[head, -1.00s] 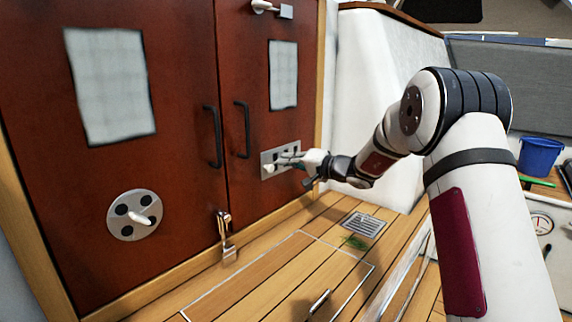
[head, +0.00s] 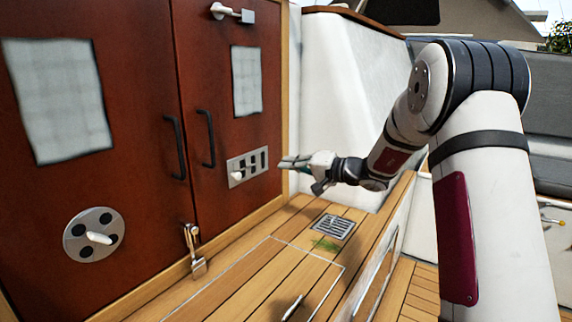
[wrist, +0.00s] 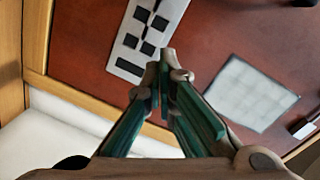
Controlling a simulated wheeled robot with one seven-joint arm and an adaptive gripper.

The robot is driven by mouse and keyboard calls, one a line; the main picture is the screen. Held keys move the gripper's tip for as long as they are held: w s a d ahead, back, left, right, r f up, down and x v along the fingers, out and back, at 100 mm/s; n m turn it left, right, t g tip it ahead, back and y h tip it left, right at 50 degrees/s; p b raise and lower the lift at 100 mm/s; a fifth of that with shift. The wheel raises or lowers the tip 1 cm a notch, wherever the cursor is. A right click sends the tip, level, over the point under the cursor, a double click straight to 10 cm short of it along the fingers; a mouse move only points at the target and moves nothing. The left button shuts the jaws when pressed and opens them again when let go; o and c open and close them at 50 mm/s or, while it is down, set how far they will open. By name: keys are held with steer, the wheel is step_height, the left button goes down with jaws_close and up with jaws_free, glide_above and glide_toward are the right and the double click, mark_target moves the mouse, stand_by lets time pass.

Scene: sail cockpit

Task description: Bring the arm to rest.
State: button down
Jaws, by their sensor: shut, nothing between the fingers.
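My gripper (head: 284,163) is shut and empty. In the head view it is at the end of my outstretched arm, just right of the silver switch panel (head: 247,167) on the right dark red door. It looks apart from the panel. In the wrist view the fingertips (wrist: 163,66) meet in front of the same door, with the panel (wrist: 146,33) beyond them at the upper left. The panel's knob shows in the head view; in the wrist view I cannot make it out.
A round silver plate with a white handle (head: 98,238) is on the left door. A metal latch (head: 194,250) stands at the doors' foot. A drain grate (head: 334,227) and green strands (head: 325,244) are on the wooden sole. A white wall (head: 345,110) rises behind my gripper.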

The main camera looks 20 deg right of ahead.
steer(key=s+a+r+n+g, duration=0.25)
steer(key=s+a+g, duration=0.25)
steer(key=s+a, duration=0.55)
steer(key=s+a+r+n+g, duration=0.25)
steer(key=s+a+g, duration=0.35)
steer(key=s, duration=0.8)
steer(key=s+d+f+g+h, duration=0.1)
steer(key=s+d+f+h, duration=0.2)
steer(key=s, duration=0.7)
steer(key=s+d+f+h, duration=0.2)
steer(key=s+d+h, duration=0.15)
steer(key=s, duration=0.75)
steer(key=s+d+f+g+h, duration=0.1)
steer(key=s+d+f+h, duration=0.2)
steer(key=s, duration=0.7)
step_height(320, 180, up, 34)
steer(key=t+p, duration=0.4)
steer(key=p, duration=2.8)
steer(key=shift+h, duration=0.45)
